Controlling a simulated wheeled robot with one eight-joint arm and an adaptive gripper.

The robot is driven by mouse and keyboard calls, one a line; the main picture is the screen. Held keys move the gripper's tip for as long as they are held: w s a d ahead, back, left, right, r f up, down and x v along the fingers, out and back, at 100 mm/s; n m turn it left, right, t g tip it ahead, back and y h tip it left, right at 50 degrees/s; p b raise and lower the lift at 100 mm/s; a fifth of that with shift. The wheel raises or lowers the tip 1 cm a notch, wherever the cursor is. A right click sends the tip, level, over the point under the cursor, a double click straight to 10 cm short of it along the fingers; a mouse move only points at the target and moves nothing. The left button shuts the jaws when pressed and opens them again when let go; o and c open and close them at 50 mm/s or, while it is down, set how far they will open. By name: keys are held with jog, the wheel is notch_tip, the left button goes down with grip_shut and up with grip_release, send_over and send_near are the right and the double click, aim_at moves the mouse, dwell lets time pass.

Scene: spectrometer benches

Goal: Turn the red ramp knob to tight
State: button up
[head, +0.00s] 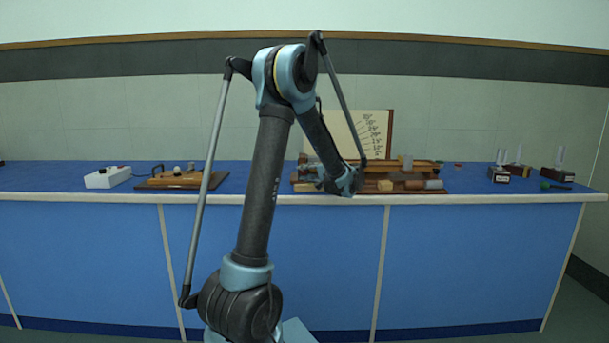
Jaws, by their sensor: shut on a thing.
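The wooden ramp apparatus (425,165) lies on the blue bench, with a tall angle scale board (375,132) behind it. My arm reaches over from the front and comes down at the ramp's left end. My gripper (312,172) points left there, small and partly blended with the ramp's parts. It is shut at the place where the knob would be. The red knob itself cannot be made out, hidden by the fingers or too small. Its turn position cannot be read.
Wooden and grey blocks (386,185) lie along the ramp's front. To the left are a white box (107,178) and another wooden board (168,182). To the right stand dark blocks with clear upright pieces (499,174).

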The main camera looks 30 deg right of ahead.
jog(key=shift+f+m+t, duration=0.2)
jog(key=shift+m+t, duration=0.2)
jog(key=shift+t, duration=0.1)
jog(key=shift+y, duration=0.3)
jog(key=o, duration=1)
jog(key=shift+o, duration=0.2)
